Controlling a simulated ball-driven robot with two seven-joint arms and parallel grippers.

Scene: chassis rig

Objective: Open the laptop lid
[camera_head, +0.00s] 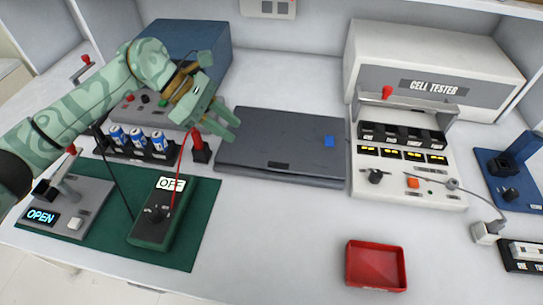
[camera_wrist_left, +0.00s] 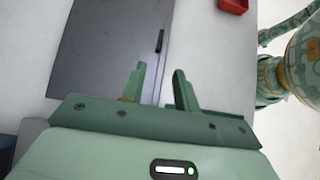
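The laptop (camera_head: 270,138) is a flat dark grey slab on the white bench, lid closed, with a small blue patch on its right part. Its dark surface also shows in the left wrist view (camera_wrist_left: 105,45), with a short black notch at its edge. My left gripper (camera_head: 235,131) is over the laptop's left end in the head view. In the left wrist view its two green fingers (camera_wrist_left: 159,70) are apart with nothing between them. Whether the fingertips touch the laptop, I cannot tell. My right gripper is not recognisable in either view.
The cell tester (camera_head: 405,155) stands close on the right. A red tray (camera_head: 376,265) is in front; bench between is clear.

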